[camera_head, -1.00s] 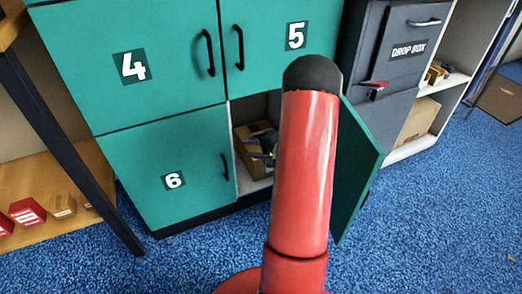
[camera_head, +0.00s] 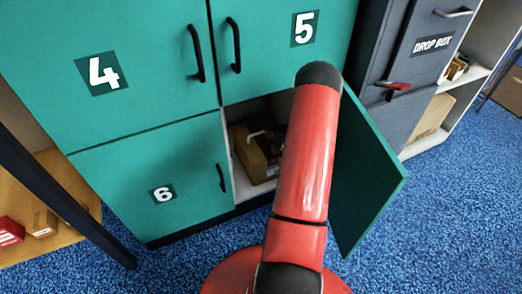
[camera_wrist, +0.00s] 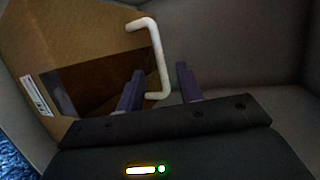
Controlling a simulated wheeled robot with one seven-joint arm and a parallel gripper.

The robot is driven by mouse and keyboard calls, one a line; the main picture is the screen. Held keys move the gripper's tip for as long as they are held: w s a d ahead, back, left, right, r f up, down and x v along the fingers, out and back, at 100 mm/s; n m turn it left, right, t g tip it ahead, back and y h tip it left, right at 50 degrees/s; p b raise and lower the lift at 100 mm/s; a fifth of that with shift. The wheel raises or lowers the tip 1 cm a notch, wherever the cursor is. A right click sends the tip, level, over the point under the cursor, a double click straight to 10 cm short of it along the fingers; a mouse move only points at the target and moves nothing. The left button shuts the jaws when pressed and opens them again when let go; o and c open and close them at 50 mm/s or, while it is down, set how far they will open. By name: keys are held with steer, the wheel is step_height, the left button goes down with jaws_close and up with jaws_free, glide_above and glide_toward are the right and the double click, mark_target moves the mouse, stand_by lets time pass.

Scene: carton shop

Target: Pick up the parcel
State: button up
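The parcel (camera_head: 252,160) is a brown cardboard box with a white bar handle (camera_head: 257,134). It stands inside the open lower compartment, right of door 6. In the wrist view the parcel (camera_wrist: 85,48) fills the upper left, with a white label on its side. Its bent white handle (camera_wrist: 157,55) shows between the two purple fingers of my gripper (camera_wrist: 160,74). The fingers are apart, one on each side of the handle in the picture; I cannot tell whether they touch it. In the head view my red arm hides most of the gripper.
The open green door (camera_head: 370,175) stands just right of my arm. Closed green doors 4, 5 and 6 (camera_head: 150,180) have black handles. A grey drop box (camera_head: 400,70) stands right. A wooden shelf (camera_head: 70,215) with small boxes is at left. Blue carpet lies in front.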

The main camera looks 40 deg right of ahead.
mark_target(262, 132)
steer(key=x, duration=0.4)
jaws_close()
stand_by(1.3)
steer(key=shift+r, duration=0.1)
